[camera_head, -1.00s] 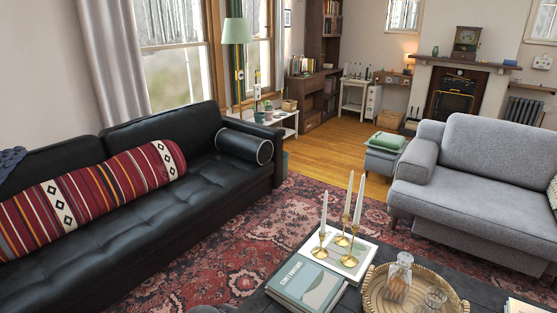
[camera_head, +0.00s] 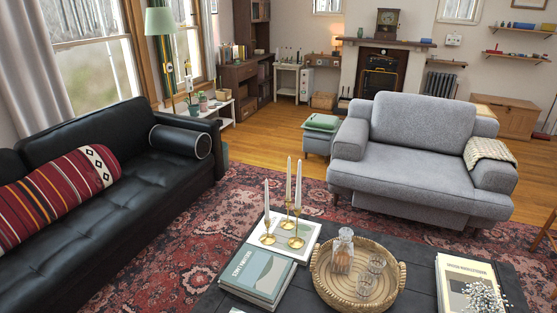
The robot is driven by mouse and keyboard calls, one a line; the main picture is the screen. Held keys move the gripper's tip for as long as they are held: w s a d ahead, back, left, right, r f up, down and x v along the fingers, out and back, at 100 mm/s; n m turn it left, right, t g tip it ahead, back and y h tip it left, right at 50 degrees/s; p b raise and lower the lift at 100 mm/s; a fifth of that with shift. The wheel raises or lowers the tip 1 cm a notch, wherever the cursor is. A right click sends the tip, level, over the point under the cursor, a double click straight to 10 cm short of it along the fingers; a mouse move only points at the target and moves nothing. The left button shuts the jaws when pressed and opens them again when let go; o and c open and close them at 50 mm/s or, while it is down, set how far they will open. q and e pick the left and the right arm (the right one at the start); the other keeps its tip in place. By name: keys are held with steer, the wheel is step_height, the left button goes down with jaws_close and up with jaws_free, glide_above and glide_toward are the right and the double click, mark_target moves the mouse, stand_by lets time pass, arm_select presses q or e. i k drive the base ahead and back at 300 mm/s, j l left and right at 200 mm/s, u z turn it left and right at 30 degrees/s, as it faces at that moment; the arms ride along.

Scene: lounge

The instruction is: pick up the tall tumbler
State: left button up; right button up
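A round wicker tray (camera_head: 324,289) stands on the dark coffee table (camera_head: 413,262) at the bottom of the head view. In it are a glass decanter (camera_head: 342,254) with amber contents and two small clear glasses to its right. One glass (camera_head: 376,264) is farther back and the other glass (camera_head: 365,284) is nearer. Both look upright and empty. I cannot tell which of them is the tall tumbler. Neither of my grippers is in view.
Books (camera_head: 258,272) lie left of the tray, with three candles in brass holders (camera_head: 296,242) on a white book behind them. A pale book (camera_head: 463,279) and white flowers (camera_head: 484,297) are at the right. A black sofa (camera_head: 100,225) and grey armchair (camera_head: 420,150) flank the rug.

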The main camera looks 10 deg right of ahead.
mark_target(367, 282)
steer(key=z, duration=1.15)
